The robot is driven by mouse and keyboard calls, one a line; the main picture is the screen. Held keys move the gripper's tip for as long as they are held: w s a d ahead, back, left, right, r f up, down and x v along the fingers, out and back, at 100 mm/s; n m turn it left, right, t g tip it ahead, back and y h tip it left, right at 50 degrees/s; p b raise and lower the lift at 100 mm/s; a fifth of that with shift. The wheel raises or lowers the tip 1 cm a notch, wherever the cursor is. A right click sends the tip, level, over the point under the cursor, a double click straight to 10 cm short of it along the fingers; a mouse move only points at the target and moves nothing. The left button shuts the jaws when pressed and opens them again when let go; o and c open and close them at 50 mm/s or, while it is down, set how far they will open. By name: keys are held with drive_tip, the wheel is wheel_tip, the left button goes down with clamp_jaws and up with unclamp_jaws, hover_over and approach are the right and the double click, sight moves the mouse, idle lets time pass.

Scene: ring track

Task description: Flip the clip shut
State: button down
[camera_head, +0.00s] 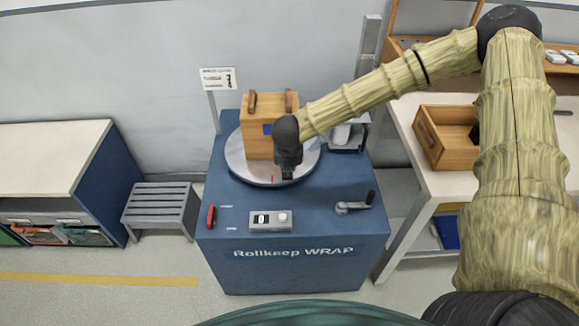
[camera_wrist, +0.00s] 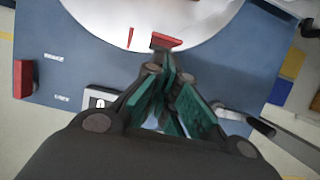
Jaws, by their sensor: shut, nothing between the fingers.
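A small red flap (camera_wrist: 167,40), which looks like the clip, stands at the near rim of the round turntable (camera_wrist: 110,25) in the wrist view. In the head view it is mostly hidden by my gripper. My gripper (camera_wrist: 160,70) is shut and empty, with its green-padded fingers just short of the red flap; I cannot tell whether they touch it. In the head view my gripper (camera_head: 288,171) points down over the turntable's front rim (camera_head: 255,177), in front of the wooden box (camera_head: 258,145). A thin red mark (camera_wrist: 130,38) lies left of the flap.
The blue wrapping machine (camera_head: 290,270) carries a red handle (camera_head: 211,216) at left, a switch panel (camera_head: 270,219) in front and a crank (camera_head: 355,204) at right. A slatted stool (camera_head: 160,205) stands left. A bench with an open wooden crate (camera_head: 430,150) stands right.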

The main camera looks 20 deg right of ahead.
drive_tip(key=d+p+v, duration=0.1)
drive_tip(key=p+v, duration=0.4)
drive_tip(key=v, duration=0.3)
drive_tip(key=shift+w+a, duration=0.35)
drive_tip(key=shift+r, duration=0.15)
drive_tip(key=s+a+f+n, duration=0.3)
drive_tip(key=s+f+n, duration=0.4)
drive_tip(key=f+n, duration=0.15)
drive_tip(key=s+a+f+n, duration=0.2)
drive_tip(key=s+f+n, duration=0.55)
drive_tip(key=n, duration=0.25)
drive_tip(key=s+d+f+n+g, duration=0.2)
drive_tip(key=s+n, duration=0.8)
drive_tip(key=s, duration=0.1)
drive_tip(key=s+d+f+n+g+y, duration=0.1)
drive_tip(key=s+f+n, duration=0.1)
drive_tip(key=s+n, duration=0.9)
drive_tip(key=shift+s+d+f+g, duration=0.15)
drive_tip(key=shift+d+f+g, duration=0.25)
